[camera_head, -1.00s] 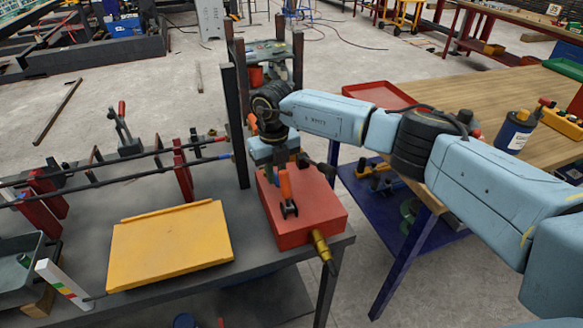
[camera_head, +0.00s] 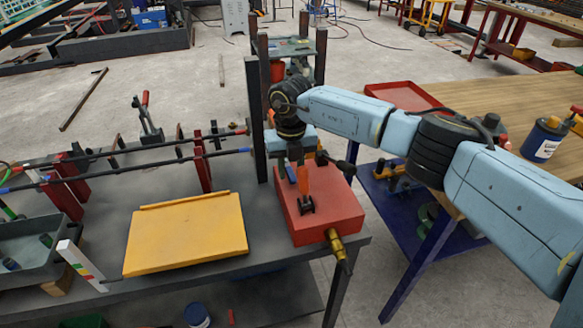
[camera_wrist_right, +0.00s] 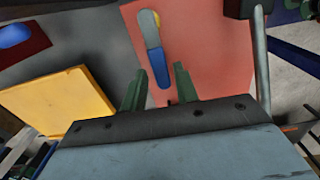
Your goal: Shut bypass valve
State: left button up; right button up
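A red box (camera_head: 335,215) stands on the right end of the dark workbench, with a brass fitting (camera_head: 337,244) at its front. A lever with a blue grip (camera_wrist_right: 155,66) and a yellowish upper end lies on the box's top in the right wrist view. My right gripper (camera_head: 291,167) is low over the box's left part in the head view. In the right wrist view its two dark green fingers (camera_wrist_right: 159,70) are apart, with the blue grip in the gap between them; contact is unclear. My left gripper is out of view.
A dark upright post (camera_head: 256,120) stands just left of my right gripper. A yellow plate (camera_head: 187,235) lies left of the box. Bars on red supports (camera_head: 203,170) run behind it. A black-ended lever (camera_head: 340,164) rises at the box's right.

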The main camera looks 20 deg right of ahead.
aim_at(291, 175)
jog(key=shift+o, duration=0.6)
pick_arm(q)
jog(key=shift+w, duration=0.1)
pick_arm(e)
jog(key=shift+r, duration=0.25)
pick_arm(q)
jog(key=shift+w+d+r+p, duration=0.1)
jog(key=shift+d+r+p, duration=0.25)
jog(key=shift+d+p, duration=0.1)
pick_arm(e)
notch_tip(291, 175, up, 13)
jog(key=shift+f, duration=0.1)
